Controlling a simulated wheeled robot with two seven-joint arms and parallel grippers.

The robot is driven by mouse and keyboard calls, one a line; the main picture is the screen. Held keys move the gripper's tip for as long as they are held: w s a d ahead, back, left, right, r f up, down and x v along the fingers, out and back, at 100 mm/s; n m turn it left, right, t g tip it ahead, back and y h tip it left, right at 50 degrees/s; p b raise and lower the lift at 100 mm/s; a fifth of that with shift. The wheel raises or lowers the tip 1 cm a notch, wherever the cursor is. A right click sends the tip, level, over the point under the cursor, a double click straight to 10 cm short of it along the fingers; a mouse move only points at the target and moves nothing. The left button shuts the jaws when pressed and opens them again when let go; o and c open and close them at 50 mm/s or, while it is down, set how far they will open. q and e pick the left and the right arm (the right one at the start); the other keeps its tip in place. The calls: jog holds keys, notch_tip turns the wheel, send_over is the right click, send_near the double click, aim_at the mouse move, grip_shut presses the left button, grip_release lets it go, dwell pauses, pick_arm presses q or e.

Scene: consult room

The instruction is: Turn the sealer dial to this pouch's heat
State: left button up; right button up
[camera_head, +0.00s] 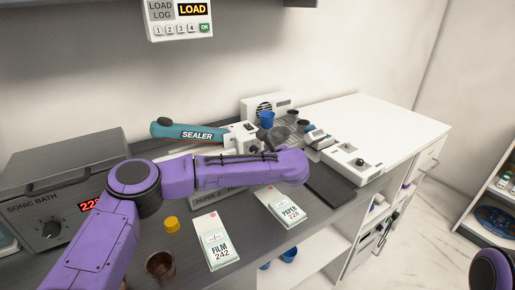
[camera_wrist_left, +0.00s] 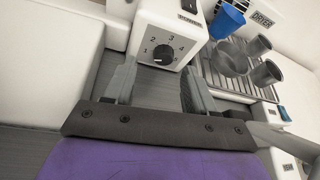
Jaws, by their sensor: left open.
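The sealer (camera_head: 197,135) has a teal handle marked SEALER and a white end box, partly hidden behind my left arm in the head view. In the left wrist view its dial (camera_wrist_left: 163,53) is a black knob ringed by numbers on the white box (camera_wrist_left: 140,25). The knob's pointer direction is too small to tell. My left gripper (camera_wrist_left: 158,88) is open, with its two fingers apart just below the dial and nothing between them. Two pouches lie on the counter: FILM 242 (camera_head: 216,240) and PAPER (camera_head: 283,208), its number hard to read. My right gripper is out of view.
A sonic bath (camera_head: 60,195) with a red display stands at left. A yellow cap (camera_head: 171,224) and a brown metal cup (camera_head: 160,266) stand near the front. A blue cup (camera_wrist_left: 227,20) and metal cups stand by the dryer rack (camera_wrist_left: 235,75). A LOAD panel (camera_head: 180,18) hangs above.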

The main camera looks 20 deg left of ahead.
aim_at(255, 152)
pick_arm(q)
jog(key=w+f, duration=0.1)
jog(key=w+a, duration=0.1)
jog(key=w+a+f, duration=0.1)
jog(key=w, duration=0.1)
jog(key=shift+a+f, duration=0.1)
jog(key=shift+f, duration=0.25)
jog(key=shift+s+r, duration=0.25)
jog(key=shift+s, duration=0.15)
jog(key=shift+w, duration=0.1)
grip_shut()
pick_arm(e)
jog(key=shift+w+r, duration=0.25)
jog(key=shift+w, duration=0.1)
